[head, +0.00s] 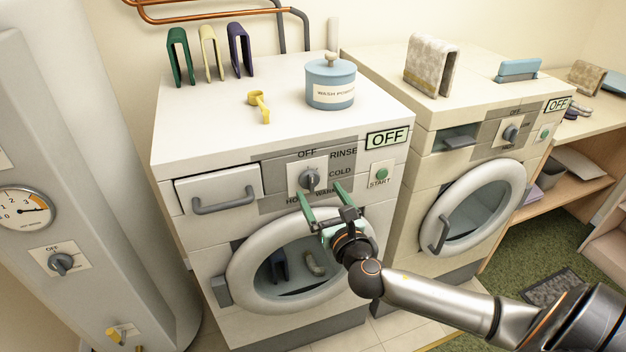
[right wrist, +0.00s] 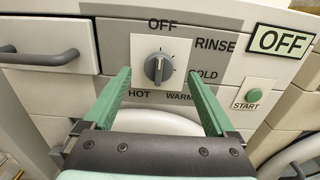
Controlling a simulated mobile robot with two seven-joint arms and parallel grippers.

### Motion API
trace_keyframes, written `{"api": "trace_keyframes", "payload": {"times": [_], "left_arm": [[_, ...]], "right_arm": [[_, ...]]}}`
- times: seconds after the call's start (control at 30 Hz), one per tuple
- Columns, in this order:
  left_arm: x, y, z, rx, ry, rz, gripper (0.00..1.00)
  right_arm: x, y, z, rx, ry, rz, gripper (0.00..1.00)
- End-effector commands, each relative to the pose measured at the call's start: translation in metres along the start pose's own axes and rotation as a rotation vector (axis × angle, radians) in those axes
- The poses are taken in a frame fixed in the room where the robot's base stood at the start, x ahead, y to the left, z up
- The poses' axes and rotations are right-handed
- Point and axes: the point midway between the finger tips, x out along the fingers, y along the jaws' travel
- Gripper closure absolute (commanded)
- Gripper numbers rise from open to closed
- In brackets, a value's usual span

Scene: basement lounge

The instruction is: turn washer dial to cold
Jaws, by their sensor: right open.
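The washer dial (head: 310,180) is a grey knob on a white plate on the front of the left machine. It also shows in the right wrist view (right wrist: 158,69), ringed by the words OFF, RINSE, COLD, WARM and HOT. Its grip bar stands about upright and seems to point at OFF. The washer display (head: 388,138) reads OFF. My right gripper (head: 321,190) is open, with its green fingers reaching toward the dial from below, one to each side. It looks empty, and I cannot tell any contact. My left gripper is not in view.
A green START button (right wrist: 253,95) is right of the dial. The detergent drawer (head: 218,190) is left of it, and the round washer door (head: 240,280) below. A second machine (head: 450,120) stands to the right. A blue wash powder tin (head: 330,82) and yellow scoop (head: 260,104) sit on top.

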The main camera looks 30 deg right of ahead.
Motion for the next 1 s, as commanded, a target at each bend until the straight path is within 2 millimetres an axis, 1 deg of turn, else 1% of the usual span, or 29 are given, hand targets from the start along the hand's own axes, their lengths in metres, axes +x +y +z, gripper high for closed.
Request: {"api": "trace_keyframes", "payload": {"times": [0.03, 0.1, 0.3, 0.5, 0.73, 0.77, 1.0], "left_arm": [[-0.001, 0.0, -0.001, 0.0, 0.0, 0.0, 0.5], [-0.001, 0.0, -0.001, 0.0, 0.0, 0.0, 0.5], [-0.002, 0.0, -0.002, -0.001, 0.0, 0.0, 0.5], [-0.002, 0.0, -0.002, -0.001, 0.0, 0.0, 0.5], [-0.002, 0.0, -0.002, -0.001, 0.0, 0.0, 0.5], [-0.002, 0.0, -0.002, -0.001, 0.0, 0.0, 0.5], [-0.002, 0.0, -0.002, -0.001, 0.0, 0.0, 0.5]], "right_arm": [[0.011, 0.0, 0.002, 0.001, -0.003, -0.001, 0.09], [0.022, 0.0, 0.001, 0.003, -0.002, -0.002, 0.09], [0.046, 0.001, 0.0, 0.002, 0.0, 0.0, 0.09], [0.054, 0.001, -0.001, 0.003, 0.002, 0.001, 0.09], [0.054, 0.0, -0.001, 0.003, 0.002, 0.001, 0.09], [0.054, 0.0, -0.001, 0.003, 0.002, 0.001, 0.12], [0.054, 0.0, -0.001, 0.002, 0.001, 0.001, 0.39]]}}
